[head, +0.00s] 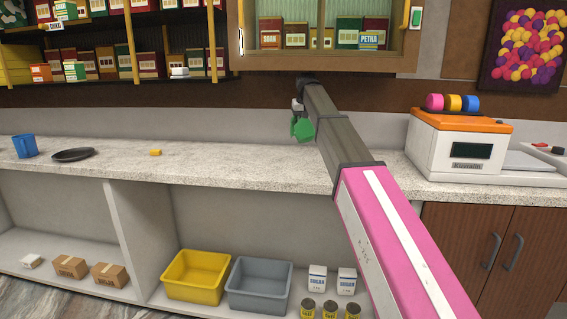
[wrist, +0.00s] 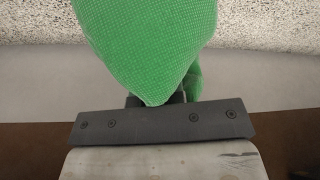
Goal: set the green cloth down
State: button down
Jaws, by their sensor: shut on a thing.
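The green cloth (head: 303,129) hangs bunched from my gripper (head: 298,108) in the head view, above the back part of the speckled counter (head: 240,160). The cloth also fills the top middle of the wrist view (wrist: 150,45), with its weave showing. My gripper is shut on the cloth; the cloth hides most of the fingers in the wrist view. Speckled counter surface shows behind the cloth there, apart from it as far as I can tell.
A yellow block (head: 155,152), dark plate (head: 73,154) and blue mug (head: 25,146) stand on the counter at left. Counter between block and arm is clear. A wall cabinet (head: 325,62) hangs above.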

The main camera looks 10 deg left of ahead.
send_over(280, 165)
jog(key=w, duration=0.4)
notch_tip(280, 165, down, 3)
jog(key=shift+s+a+f, duration=0.15)
jog(key=shift+s+a, duration=0.15)
jog(key=shift+a, duration=0.25)
jog(key=shift+w, duration=0.1)
jog(key=w+a+n+g+y+b, duration=0.1)
jog(key=w+a+n+g+y, duration=0.25)
jog(key=w+n, duration=0.95)
jog(key=s+f+n, duration=0.1)
jog(key=s+f, duration=0.1)
jog(key=s+d+f+n, duration=0.1)
jog(key=s+f, duration=0.1)
jog(key=s, duration=0.1)
jog(key=s+d+f+n, duration=0.1)
jog(key=s+f, duration=0.1)
jog(key=s, duration=0.1)
jog(key=shift+s+d+f+n+g+h, duration=0.15)
jog(key=shift+f+n+g+h, duration=0.15)
jog(key=shift+f+g+h, duration=0.1)
jog(key=s+d, duration=0.1)
jog(key=s, duration=0.1)
jog(key=s+d+f, duration=0.1)
jog(key=s, duration=0.2)
jog(key=s+d+f, duration=0.1)
jog(key=s, duration=0.2)
jog(key=shift+d+f, duration=0.15)
jog(key=shift+d, duration=0.1)
